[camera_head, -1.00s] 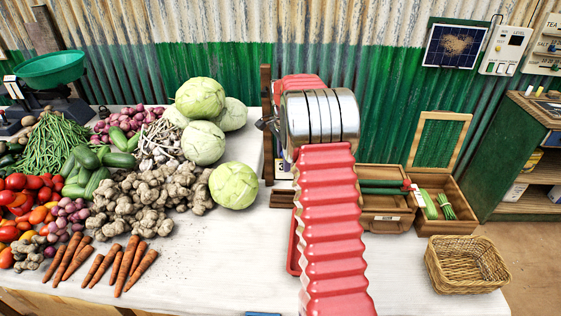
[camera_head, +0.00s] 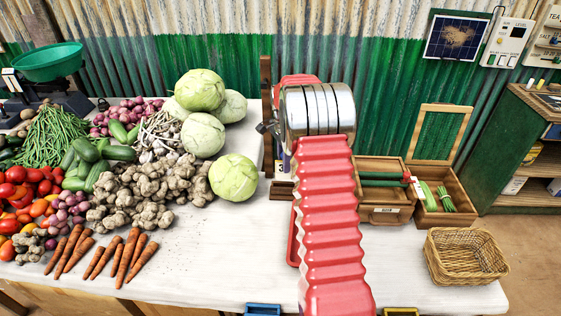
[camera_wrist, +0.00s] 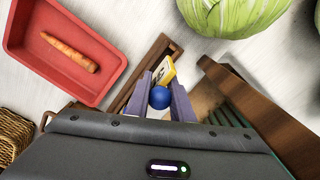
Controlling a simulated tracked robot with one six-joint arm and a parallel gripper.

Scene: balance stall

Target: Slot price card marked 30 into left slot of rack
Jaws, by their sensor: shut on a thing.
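In the wrist view my gripper (camera_wrist: 162,86) is shut on a price card (camera_wrist: 164,71) with a yellow edge, a dark mark and a blue ball knob. The mark is too small to read. A brown wooden strip (camera_wrist: 171,46), seemingly the rack, lies just beyond and beside the card; I cannot tell whether they touch or which slot the card faces.
A red tray (camera_wrist: 104,30) holding a carrot lies left in the wrist view, with a wicker basket (camera_wrist: 12,135) below it. A brown board (camera_wrist: 240,92) rises close at right. A cabbage (camera_head: 233,181) stands left of the rack. A wooden box (camera_head: 384,215) stands right of my arm.

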